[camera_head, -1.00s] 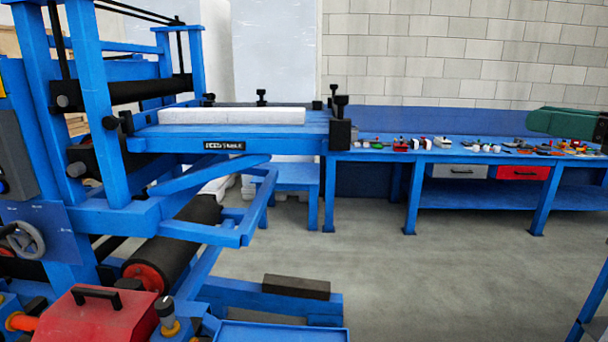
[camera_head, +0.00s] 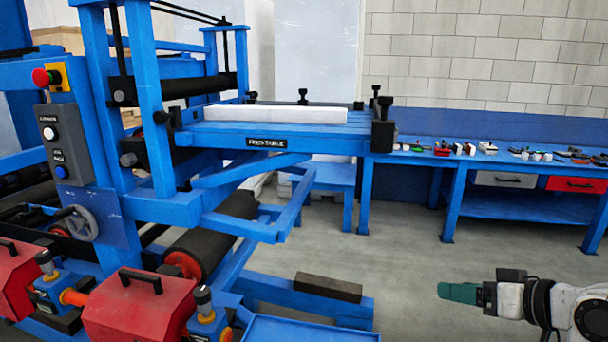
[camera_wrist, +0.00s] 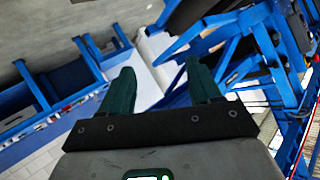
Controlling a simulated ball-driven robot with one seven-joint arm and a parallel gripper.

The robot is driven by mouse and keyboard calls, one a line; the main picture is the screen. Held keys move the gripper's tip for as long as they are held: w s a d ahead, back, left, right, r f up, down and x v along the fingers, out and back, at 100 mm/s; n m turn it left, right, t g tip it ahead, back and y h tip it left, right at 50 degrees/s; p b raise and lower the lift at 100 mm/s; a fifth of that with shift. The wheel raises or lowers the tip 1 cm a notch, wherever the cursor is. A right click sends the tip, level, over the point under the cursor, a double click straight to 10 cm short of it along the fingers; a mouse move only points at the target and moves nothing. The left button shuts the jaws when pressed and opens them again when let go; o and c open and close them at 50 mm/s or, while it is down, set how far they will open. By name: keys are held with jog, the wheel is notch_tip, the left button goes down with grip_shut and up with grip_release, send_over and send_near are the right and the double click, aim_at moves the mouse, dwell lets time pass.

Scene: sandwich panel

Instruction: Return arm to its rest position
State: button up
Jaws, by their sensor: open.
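My gripper (camera_head: 458,293) is at the lower right of the head view, pointing left, with its green fingers in front of the bare floor. It is clear of the machine and the workbench. In the wrist view my gripper (camera_wrist: 158,88) shows two green fingers standing apart with nothing between them. The view past them is tilted, with blue frames on both sides.
A blue machine (camera_head: 155,205) with a feed table (camera_head: 250,138) carrying a white panel (camera_head: 278,114) fills the left. A blue workbench (camera_head: 520,166) with small parts and drawers stands at the back right. A dark block (camera_head: 328,286) lies on a low blue beam. Floor between is clear.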

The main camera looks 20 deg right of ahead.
jog(key=s+a+f+g, duration=0.35)
jog(key=a+f, duration=0.25)
jog(key=f, duration=0.4)
jog(key=s+a+f+g, duration=0.35)
jog(key=a+f, duration=0.25)
jog(key=f, duration=0.4)
jog(key=s+a+f+n+g+h, duration=0.1)
jog(key=s+f, duration=0.3)
jog(key=s, duration=0.4)
jog(key=s+a+f+n+g+h, duration=0.1)
jog(key=s+a+f+g, duration=0.2)
jog(key=s+f, duration=0.2)
jog(key=s, duration=0.2)
jog(key=shift+s+f+h, duration=0.2)
jog(key=shift+s+h, duration=0.15)
jog(key=shift+h, duration=0.05)
jog(key=shift+d, duration=0.1)
